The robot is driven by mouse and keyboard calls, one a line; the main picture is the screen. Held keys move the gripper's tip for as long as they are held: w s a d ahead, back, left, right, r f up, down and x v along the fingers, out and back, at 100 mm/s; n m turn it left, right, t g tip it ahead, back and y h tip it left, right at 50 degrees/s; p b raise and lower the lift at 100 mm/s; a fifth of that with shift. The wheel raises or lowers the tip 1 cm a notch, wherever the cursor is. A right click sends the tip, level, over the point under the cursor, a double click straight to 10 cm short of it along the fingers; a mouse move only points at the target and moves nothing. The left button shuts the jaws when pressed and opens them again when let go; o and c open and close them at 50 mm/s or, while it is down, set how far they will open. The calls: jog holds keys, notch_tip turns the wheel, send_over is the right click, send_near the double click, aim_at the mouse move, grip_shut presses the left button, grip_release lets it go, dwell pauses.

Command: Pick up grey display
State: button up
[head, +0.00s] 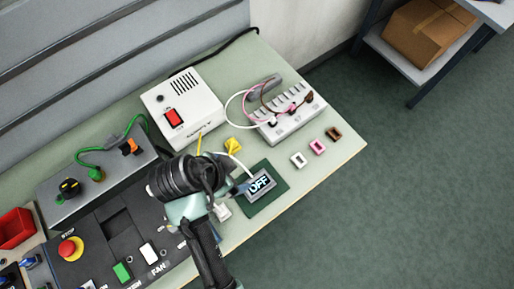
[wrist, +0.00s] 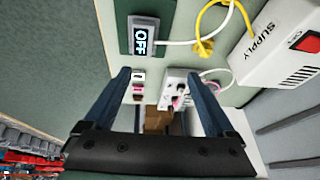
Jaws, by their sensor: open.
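The grey display (head: 260,185) shows "OFF" on a dark screen and lies on a small dark green mat (head: 285,185) on the bench. In the wrist view the display (wrist: 144,36) sits beyond the fingertips, toward the top of the picture. A white cable and a yellow cable run near it. My gripper (wrist: 158,75) is open, with nothing seen between its two blue fingers. In the head view my arm covers the area left of the display, and a fingertip shows close to the display's left edge. Contact cannot be told.
A white supply box (head: 182,108) with a red switch and a white terminal block (head: 290,125) with wires stand behind. Small white, pink and brown connectors (head: 317,146) lie to the right. A black control panel (head: 95,245) is at left. The bench edge is close on the right.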

notch_tip(320, 180, down, 2)
jog(key=s+d+g, duration=0.1)
jog(key=s, duration=0.1)
send_near(258, 183)
notch_tip(258, 183, down, 2)
jog(key=shift+w+f+m+h+p, duration=0.1)
jog(key=shift+f+m+h+p, duration=0.15)
jog(key=shift+p, duration=0.2)
jog(key=shift+p+x, duration=0.7)
jog(key=shift+x, duration=2.35)
jog(key=shift+w+d, duration=0.1)
jog(key=shift+r, duration=0.1)
jog(key=shift+c, duration=0.2)
jog(key=c, duration=1.1)
jog(key=shift+o, duration=0.2)
